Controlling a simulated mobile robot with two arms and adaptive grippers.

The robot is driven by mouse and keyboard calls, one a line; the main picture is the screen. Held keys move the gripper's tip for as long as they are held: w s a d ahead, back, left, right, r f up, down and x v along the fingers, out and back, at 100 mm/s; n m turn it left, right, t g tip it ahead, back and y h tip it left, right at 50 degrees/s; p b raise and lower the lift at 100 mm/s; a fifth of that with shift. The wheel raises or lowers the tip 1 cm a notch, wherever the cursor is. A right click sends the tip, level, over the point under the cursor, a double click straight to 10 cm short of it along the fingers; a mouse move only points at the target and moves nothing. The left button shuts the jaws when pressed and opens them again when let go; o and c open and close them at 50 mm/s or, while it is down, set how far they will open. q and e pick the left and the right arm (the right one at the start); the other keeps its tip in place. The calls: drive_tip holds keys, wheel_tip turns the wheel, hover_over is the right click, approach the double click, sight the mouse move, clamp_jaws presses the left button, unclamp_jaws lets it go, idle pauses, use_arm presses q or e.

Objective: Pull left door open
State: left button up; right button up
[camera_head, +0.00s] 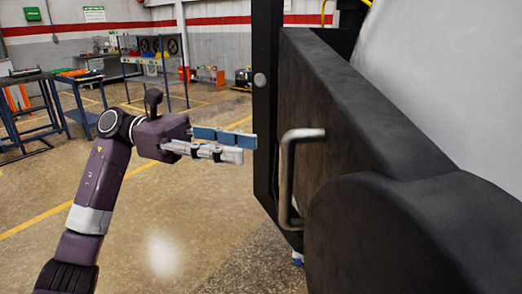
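The left door (345,115) is a thick dark panel on the right side of the view, seen at a steep angle. A pale metal bar handle (287,182) stands upright on its near face, bent in at top and bottom. My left gripper (249,148) is left of the handle and apart from it, at about the height of its upper end. Its fingers point right, with blue pads showing, and look open with nothing between them. My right gripper is not in view.
A rounded dark form (390,240) fills the lower right. Workbenches (75,85) and a shelf rack (155,60) stand far back left. The floor between is clear.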

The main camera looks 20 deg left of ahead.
use_arm(q)
drive_tip(key=a, duration=0.5)
drive_tip(key=shift+w+a, duration=0.1)
drive_tip(key=shift+a, duration=0.3)
